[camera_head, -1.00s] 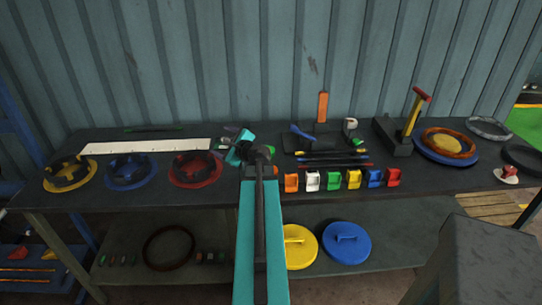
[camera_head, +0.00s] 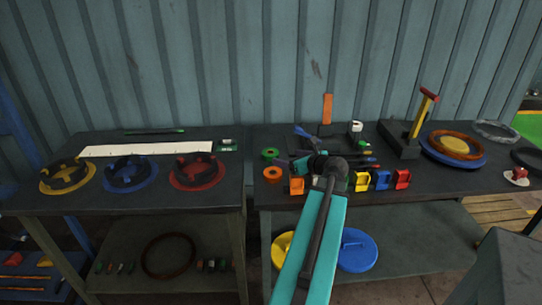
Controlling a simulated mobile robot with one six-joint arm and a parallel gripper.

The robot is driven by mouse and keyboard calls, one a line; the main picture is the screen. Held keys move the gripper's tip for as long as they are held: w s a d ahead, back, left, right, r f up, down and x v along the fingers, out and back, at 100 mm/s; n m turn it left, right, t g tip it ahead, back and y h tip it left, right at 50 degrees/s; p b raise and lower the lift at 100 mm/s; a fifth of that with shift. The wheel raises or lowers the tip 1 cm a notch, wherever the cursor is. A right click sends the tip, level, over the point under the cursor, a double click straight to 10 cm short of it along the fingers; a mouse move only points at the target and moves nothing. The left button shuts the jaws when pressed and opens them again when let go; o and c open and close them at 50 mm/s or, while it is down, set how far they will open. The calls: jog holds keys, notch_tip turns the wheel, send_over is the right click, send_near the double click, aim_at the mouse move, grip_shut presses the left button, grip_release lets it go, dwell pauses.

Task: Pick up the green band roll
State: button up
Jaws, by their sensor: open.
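The green band roll (camera_head: 270,153) is a small green ring with a dark centre. It lies on the dark right-hand bench, near that bench's left end. My gripper (camera_head: 284,164) is over the same bench, just right of the green roll in the picture, with its dark fingers pointing left. It is open and appears empty. The gap between fingers and roll, and their height above the bench, are hard to tell. An orange roll (camera_head: 272,173) lies just in front of the green one.
A row of coloured blocks, including an orange one (camera_head: 297,186) and a red one (camera_head: 402,179), stands along the front edge, partly behind my arm. A dark stand with an orange upright (camera_head: 327,108) is behind. The left bench holds a red-rimmed ring (camera_head: 197,172) and a white strip (camera_head: 145,149).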

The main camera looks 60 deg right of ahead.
jog(key=shift+w, duration=0.15)
jog(key=p, duration=0.1)
send_near(268, 151)
jog(key=shift+f+x, duration=0.15)
jog(key=shift+x, duration=0.65)
jog(key=shift+f+x, duration=0.15)
jog(key=shift+x, duration=0.65)
jog(key=shift+p+x, duration=0.65)
jog(key=shift+x, duration=1.85)
jog(key=shift+d, duration=0.1)
jog(key=c, duration=1.2)
jog(key=shift+o, duration=0.2)
jog(key=shift+r, duration=0.2)
